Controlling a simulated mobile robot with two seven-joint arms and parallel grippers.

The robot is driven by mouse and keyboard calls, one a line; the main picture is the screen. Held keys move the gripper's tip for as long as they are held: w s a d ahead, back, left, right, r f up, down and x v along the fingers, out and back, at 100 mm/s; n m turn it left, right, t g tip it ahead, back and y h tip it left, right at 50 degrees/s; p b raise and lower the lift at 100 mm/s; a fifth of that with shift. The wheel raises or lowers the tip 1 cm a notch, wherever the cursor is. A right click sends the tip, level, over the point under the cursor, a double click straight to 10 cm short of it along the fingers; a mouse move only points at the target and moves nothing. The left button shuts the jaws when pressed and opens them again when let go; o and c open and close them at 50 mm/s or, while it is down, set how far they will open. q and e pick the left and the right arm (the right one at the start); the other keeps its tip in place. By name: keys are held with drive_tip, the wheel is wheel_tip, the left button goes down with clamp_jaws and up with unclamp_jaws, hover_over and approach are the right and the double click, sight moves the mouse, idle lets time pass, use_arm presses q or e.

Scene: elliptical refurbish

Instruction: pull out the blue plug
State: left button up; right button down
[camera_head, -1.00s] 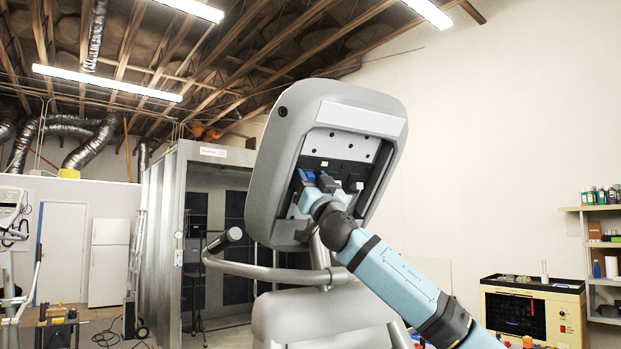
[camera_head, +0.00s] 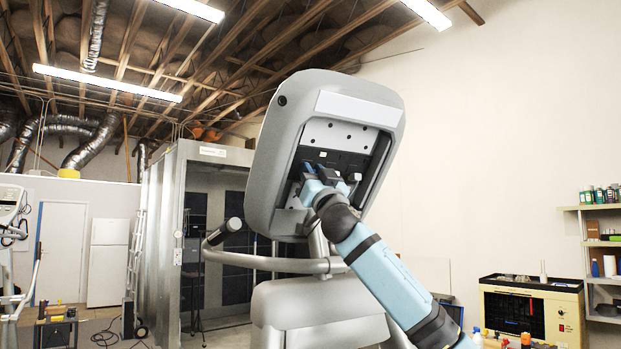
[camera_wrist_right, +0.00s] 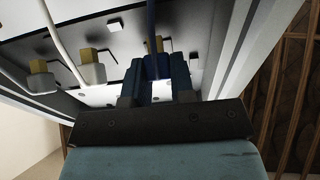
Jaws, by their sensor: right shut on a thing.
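The blue plug (camera_wrist_right: 157,66) has a brass-coloured end and a blue cable in the right wrist view. My right gripper (camera_wrist_right: 157,90) is shut on it, one dark finger on each side. The brass end points at the panel; I cannot tell how deep it sits in a socket. In the head view my right gripper (camera_head: 314,182) reaches into the open recess of the grey console (camera_head: 270,150), and the plug is largely hidden there. My left gripper is not in view.
Two white plugs (camera_wrist_right: 92,73) (camera_wrist_right: 41,82) with cables sit left of the blue one in the wrist view. The console's rim surrounds the recess closely. A curved handlebar (camera_head: 270,262) runs below it. A shelf (camera_head: 600,260) and cream-coloured machine (camera_head: 500,318) stand far right.

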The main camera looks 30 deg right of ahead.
drive_tip(key=shift+w+a+f, duration=0.1)
drive_tip(key=shift+f, duration=0.15)
drive_tip(key=c, duration=1.1)
unclamp_jaws()
drive_tip(key=shift+c, duration=0.2)
drive_tip(key=shift+o, duration=0.9)
drive_tip(key=shift+r, duration=0.1)
drive_tip(key=d+b+v, duration=0.1)
drive_tip(key=b+v, duration=0.4)
drive_tip(key=v, duration=0.9)
drive_tip(key=shift+a, duration=0.35)
drive_tip(key=shift+r, duration=0.1)
